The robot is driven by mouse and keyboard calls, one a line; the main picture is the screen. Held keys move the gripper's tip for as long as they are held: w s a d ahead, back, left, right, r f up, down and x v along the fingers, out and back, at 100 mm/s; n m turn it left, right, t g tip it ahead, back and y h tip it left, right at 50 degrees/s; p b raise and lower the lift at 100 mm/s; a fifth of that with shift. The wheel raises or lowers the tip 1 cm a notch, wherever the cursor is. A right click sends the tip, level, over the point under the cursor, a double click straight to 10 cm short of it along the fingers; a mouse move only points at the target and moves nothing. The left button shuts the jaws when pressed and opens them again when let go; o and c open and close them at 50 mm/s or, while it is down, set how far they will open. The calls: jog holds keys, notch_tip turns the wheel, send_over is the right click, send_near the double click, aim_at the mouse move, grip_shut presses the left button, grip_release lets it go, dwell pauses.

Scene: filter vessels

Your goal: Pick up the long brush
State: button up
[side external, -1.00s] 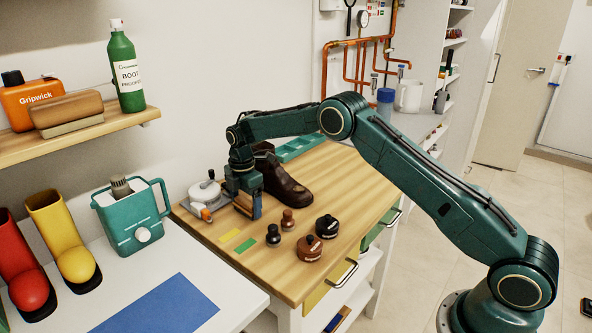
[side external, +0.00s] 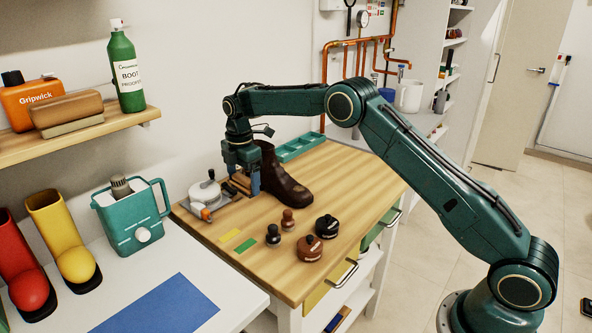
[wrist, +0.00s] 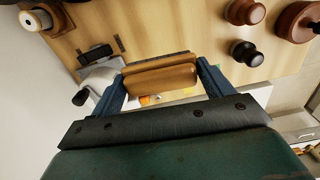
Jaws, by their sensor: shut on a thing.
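The long brush (wrist: 160,82), with a tan wooden back and a dark bristle edge, sits across between the two blue fingers of my gripper (wrist: 163,76) in the wrist view. In the side external view my gripper (side external: 243,182) points down, left of the brown shoe (side external: 287,182), shut on the brush (side external: 238,185). The brush is partly hidden by the fingers there. It appears to be just above the wooden bench top (side external: 335,180).
Several round dark and brown knobbed pieces (side external: 309,248) stand at the bench front. A teal tray (side external: 300,146) lies behind the shoe. Yellow and green patches mark the bench.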

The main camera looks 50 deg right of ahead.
aim_at(244, 177)
notch_tip(244, 177, up, 13)
jog(key=shift+f, duration=0.2)
dwell(0.3)
dwell(0.3)
jog(key=shift+o, duration=1.1)
jog(key=shift+c, duration=0.6)
